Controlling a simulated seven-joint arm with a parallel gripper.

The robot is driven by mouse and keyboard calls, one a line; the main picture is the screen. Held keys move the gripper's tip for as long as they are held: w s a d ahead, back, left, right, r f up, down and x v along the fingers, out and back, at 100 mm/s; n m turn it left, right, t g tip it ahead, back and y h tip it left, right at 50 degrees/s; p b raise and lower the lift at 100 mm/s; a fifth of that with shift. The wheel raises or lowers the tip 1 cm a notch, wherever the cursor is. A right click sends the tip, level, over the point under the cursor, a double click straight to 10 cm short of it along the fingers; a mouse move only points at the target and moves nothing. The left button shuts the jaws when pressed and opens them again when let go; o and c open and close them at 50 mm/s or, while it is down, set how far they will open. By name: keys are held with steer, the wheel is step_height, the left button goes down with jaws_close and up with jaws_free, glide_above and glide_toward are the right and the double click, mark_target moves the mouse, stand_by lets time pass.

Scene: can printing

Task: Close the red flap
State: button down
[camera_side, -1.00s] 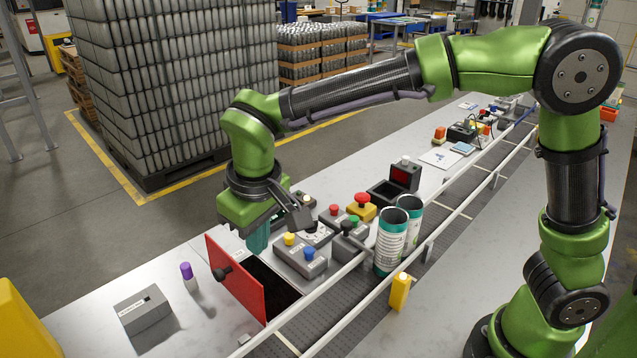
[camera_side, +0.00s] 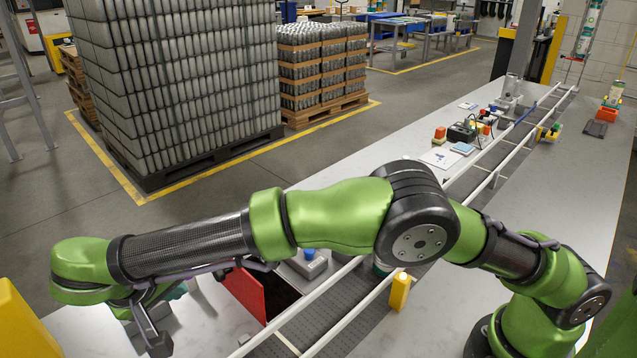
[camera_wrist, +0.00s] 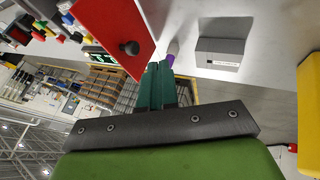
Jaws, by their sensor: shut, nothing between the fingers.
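The red flap (camera_side: 246,292) stands raised at the left side of a dark opening (camera_side: 281,297) in the bench. Its upper part is hidden behind my arm in the side view. In the wrist view the red flap (camera_wrist: 113,28) shows at the upper left, with its black knob (camera_wrist: 129,47) facing my gripper's side. My gripper (camera_wrist: 160,66) is shut and empty, its teal fingers pointing toward the bench to the right of the flap. In the wrist view the fingers appear apart from the flap; I cannot judge the depth. The side view mostly hides the fingers.
A grey labelled box (camera_wrist: 222,50) and a purple-capped bottle (camera_wrist: 171,54) stand on the bench near my fingers. A blue button (camera_side: 309,253) shows behind the opening.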

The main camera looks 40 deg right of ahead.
steer(key=w+d+f, duration=0.2)
steer(key=d+f, duration=0.2)
steer(key=d, duration=0.2)
steer(key=shift+f, duration=0.2)
steer(key=shift+d, duration=0.1)
steer(key=shift+d, duration=0.1)
steer(key=shift+d+f+m+y, duration=0.3)
steer(key=shift+d+f+y, duration=0.9)
steer(key=shift+d, duration=1.6)
steer(key=shift+d+f+m+y, duration=0.3)
steer(key=shift+d+f+y, duration=0.45)
steer(key=shift+d+y, duration=1.5)
steer(key=shift+d+f+m+y, duration=0.3)
steer(key=shift+d+f+y, duration=0.6)
steer(key=shift+d, duration=2.5)
